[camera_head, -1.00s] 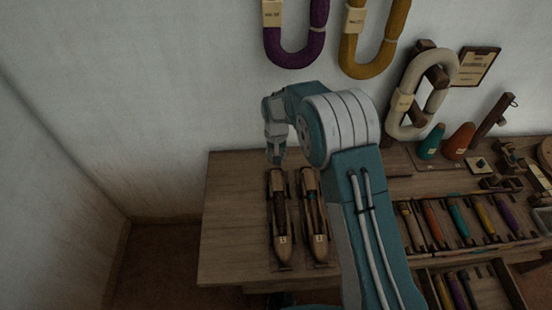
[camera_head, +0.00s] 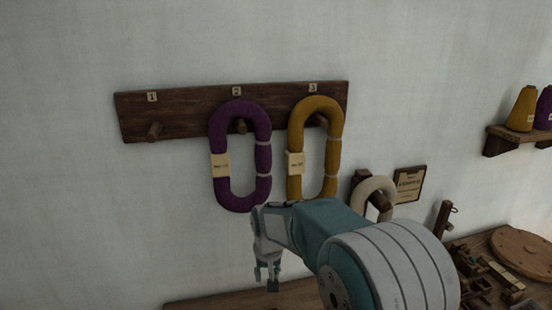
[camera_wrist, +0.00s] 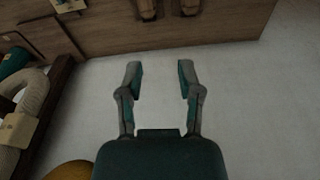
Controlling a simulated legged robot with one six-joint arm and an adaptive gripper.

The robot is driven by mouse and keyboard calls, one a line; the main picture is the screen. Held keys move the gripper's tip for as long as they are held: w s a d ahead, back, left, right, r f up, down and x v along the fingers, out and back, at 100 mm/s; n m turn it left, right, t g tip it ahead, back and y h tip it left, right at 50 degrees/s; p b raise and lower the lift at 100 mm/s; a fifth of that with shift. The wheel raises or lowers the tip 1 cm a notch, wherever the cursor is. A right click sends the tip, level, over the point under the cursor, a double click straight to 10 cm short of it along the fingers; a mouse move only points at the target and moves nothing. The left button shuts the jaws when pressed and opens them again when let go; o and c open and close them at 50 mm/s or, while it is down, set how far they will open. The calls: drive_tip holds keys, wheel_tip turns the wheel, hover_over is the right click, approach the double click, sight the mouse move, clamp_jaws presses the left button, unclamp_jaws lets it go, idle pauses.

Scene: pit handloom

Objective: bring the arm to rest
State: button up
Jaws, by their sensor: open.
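My gripper (camera_head: 267,279) hangs from my raised teal and grey arm in the head view, above the back of the wooden table and in front of the wall. In the wrist view my gripper (camera_wrist: 160,80) has its two fingers well apart with nothing between them, and pale wall shows behind. A purple skein (camera_head: 262,157) hangs on peg 2 of the rack, up and to the left of my gripper. A mustard skein (camera_head: 333,150) hangs on peg 3.
The rack board (camera_head: 180,95) has a bare peg 1 (camera_head: 155,130). A cream skein (camera_head: 365,190) hangs on a lower holder beside a framed card (camera_head: 410,184). The table (camera_head: 215,300) runs along the bottom. A shelf (camera_head: 518,137) with cones is at right.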

drive_tip(key=s+d+r+t, duration=0.1)
drive_tip(key=s+d+r, duration=0.45)
drive_tip(key=r, duration=0.25)
drive_tip(key=s+d+r+t, duration=0.1)
drive_tip(key=s+d+r, duration=0.1)
drive_tip(key=s+d, duration=0.2)
drive_tip(key=s+d+r+m+t, duration=0.1)
drive_tip(key=s+d, duration=0.3)
drive_tip(key=s, duration=0.6)
drive_tip(key=s+d+r+m+t, duration=0.1)
drive_tip(key=s+d, duration=0.3)
drive_tip(key=s, duration=0.4)
drive_tip(key=shift+r+h, duration=0.3)
drive_tip(key=shift+r, duration=0.5)
